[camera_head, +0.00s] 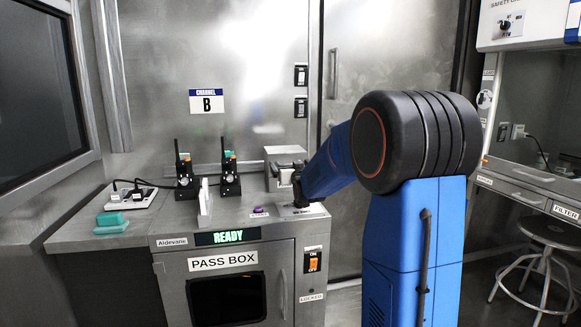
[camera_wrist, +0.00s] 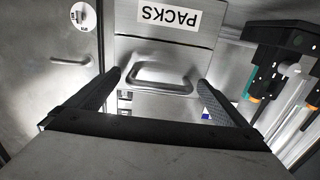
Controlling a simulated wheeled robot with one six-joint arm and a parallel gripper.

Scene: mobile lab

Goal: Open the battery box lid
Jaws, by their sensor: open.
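The battery box (camera_head: 283,155) is a small grey metal box at the back right of the pass box counter. My gripper (camera_head: 292,172) is in front of it and partly hides it. In the wrist view the box front carries an upside-down PACKS label (camera_wrist: 168,15) and a metal bar handle (camera_wrist: 160,78). My gripper (camera_wrist: 159,82) is open, with one dark finger on each side of the handle. The handle lies between the fingertips, and I see no finger pressed on it. The lid looks shut, though my arm hides part of it.
Two black radios (camera_head: 184,178) stand on the counter left of the box, with a white upright plate (camera_head: 204,204) in front. A power strip (camera_head: 137,197) and teal blocks (camera_head: 111,220) lie at the left. A stool (camera_head: 546,250) stands at the right.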

